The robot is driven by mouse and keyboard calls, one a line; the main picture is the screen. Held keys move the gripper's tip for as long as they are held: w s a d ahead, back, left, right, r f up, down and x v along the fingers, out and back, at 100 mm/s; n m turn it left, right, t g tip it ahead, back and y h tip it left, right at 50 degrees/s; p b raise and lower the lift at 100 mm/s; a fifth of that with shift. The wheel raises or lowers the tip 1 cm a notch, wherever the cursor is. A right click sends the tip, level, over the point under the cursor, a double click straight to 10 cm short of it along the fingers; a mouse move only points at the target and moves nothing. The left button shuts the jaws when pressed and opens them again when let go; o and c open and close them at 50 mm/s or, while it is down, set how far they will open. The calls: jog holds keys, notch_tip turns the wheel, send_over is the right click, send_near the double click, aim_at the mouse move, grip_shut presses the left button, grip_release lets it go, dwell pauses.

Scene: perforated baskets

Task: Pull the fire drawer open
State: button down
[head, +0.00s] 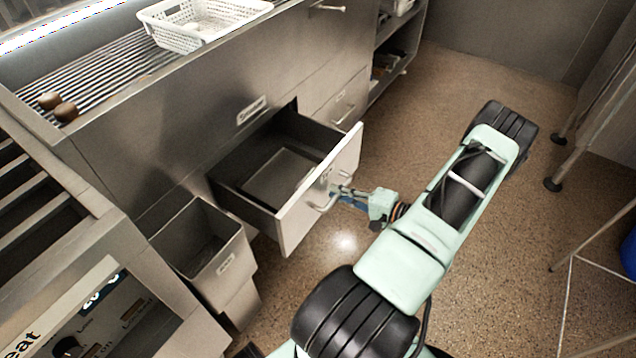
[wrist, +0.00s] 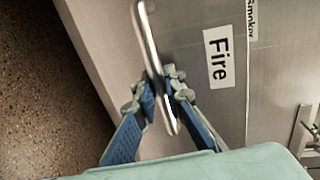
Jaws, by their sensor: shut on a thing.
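The fire drawer (head: 322,190) stands well out from the steel counter in the head view, its dark inside showing and looking empty. In the wrist view its front (wrist: 180,60) carries a white label reading "Fire" (wrist: 217,57). The drawer's bar handle (wrist: 150,45) runs between the blue-padded fingers of my gripper (wrist: 160,98). My gripper, also seen in the head view (head: 340,193), is shut on the handle near one end of the bar. My arm reaches in from the right.
An open bin (head: 222,262) sits left of the drawer. A closed drawer with a handle (head: 345,112) is beyond it. A white perforated basket (head: 205,38) and two brown pieces (head: 62,108) are on the ribbed counter. Metal legs (head: 575,140) stand at right; the speckled floor between is clear.

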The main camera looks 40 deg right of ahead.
jog(key=shift+f+v, duration=0.2)
jog(key=shift+v, duration=0.75)
jog(key=shift+f+v, duration=0.2)
jog(key=shift+v, duration=0.8)
jog(key=shift+f+v, duration=0.2)
jog(key=shift+v, duration=0.75)
jog(key=shift+s+d, duration=0.1)
jog(key=c, duration=2.2)
grip_release()
jog(key=shift+c, duration=0.2)
jog(key=v, duration=1.2)
